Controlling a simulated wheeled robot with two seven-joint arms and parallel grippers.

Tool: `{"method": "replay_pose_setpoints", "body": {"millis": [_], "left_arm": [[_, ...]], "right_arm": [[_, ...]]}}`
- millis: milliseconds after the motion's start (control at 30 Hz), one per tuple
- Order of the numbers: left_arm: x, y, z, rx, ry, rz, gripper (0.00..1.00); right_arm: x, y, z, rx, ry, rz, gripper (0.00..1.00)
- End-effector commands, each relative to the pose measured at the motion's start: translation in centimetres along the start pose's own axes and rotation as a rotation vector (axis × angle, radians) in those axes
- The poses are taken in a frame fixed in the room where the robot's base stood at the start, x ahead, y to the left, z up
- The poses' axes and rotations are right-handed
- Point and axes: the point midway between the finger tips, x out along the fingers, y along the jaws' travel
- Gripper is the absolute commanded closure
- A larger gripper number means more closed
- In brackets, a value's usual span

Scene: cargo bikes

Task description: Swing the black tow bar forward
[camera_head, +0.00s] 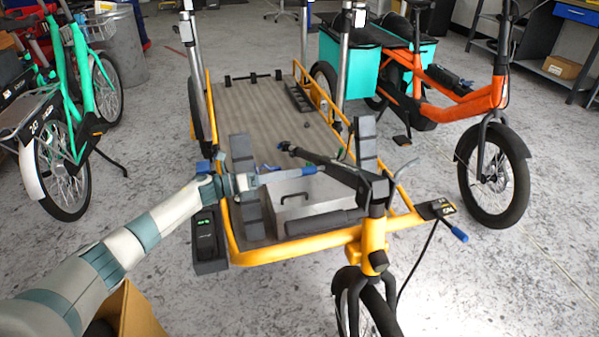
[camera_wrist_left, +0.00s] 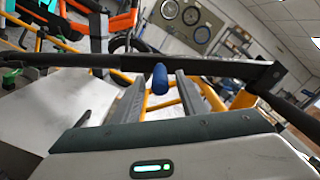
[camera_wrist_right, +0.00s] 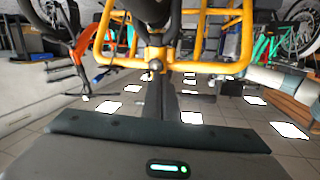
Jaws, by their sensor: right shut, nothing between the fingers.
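The black tow bar (camera_head: 338,172) lies low over the front of the yellow cargo bike's bed, from a dark joint above the front wheel back over the bed. In the left wrist view the bar (camera_wrist_left: 95,61) crosses the picture. A short blue-ended piece (camera_wrist_left: 160,78) shows below it there. My left gripper (camera_head: 300,174) is at the bar's left side in the head view. In its wrist view the grey fingers (camera_wrist_left: 160,88) stand apart, with the blue end between them. Contact cannot be told. My right gripper (camera_wrist_right: 161,82) is shut and empty, facing the bike's yellow frame.
The bike's yellow frame (camera_head: 285,247) and front wheel (camera_head: 367,306) are close by. A silver box (camera_head: 293,198) sits under the bar. A green bike (camera_head: 78,85) stands left, an orange bike (camera_head: 455,104) right. Grey floor (camera_head: 500,285) is clear at lower right.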

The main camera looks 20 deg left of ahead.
Motion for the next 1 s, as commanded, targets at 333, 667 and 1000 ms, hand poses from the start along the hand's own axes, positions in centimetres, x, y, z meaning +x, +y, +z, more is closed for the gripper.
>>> {"method": "replay_pose_setpoints", "body": {"millis": [333, 667, 1000], "left_arm": [[3.3, 0.0, 0.0, 0.0, -0.001, 0.001, 0.61], [3.5, 0.0, 0.0, 0.0, 0.0, 0.001, 0.61], [3.5, 0.0, 0.0, 0.001, 0.0, 0.001, 1.0]], "right_arm": [[0.0, 0.0, -0.3, -0.002, 0.017, 0.0, 1.0], [0.0, -0.1, -0.3, -0.002, 0.018, -0.001, 1.0], [0.0, -0.1, -0.3, -0.001, 0.018, -0.001, 1.0]]}}
